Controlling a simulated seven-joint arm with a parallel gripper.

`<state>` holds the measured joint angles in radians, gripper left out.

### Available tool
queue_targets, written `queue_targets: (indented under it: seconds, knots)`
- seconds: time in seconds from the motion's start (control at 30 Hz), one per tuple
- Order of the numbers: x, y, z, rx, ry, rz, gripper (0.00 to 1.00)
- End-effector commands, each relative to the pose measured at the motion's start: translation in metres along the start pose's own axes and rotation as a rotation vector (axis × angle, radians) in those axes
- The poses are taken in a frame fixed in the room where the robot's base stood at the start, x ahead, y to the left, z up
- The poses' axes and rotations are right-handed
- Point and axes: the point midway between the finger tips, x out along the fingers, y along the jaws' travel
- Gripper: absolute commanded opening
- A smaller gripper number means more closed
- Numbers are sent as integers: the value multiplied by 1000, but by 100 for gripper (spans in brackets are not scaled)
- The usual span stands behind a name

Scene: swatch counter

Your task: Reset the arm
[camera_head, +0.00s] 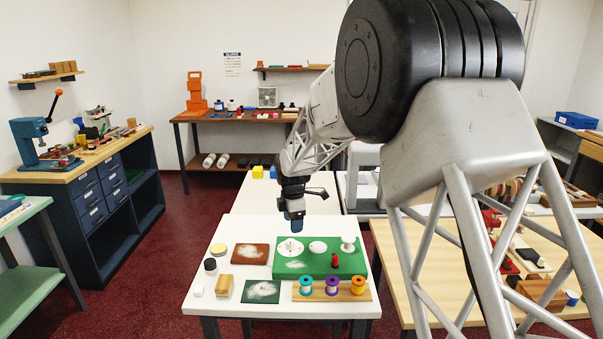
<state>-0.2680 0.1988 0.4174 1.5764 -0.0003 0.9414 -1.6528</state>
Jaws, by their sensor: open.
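My gripper (294,219) hangs at the end of my arm, pointing down over the back part of the white table (215,312). It is above the far left part of a green mat (345,265). Its fingers are small and dark in this view, and I see nothing held between them. My large arm fills the upper right of the view and hides part of the room behind it.
On the table are a brown swatch (250,254), a dark green swatch (261,291), a wooden board (330,292) with coloured spools, a wooden block (223,286) and a dark jar (210,266). A red piece (307,260) stands on the mat. Wooden benches stand left and right.

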Motion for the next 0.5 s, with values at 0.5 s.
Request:
queue_targets:
  seconds: [0.5]
  knots:
    - [-88,-114,36,421,1,51,65]
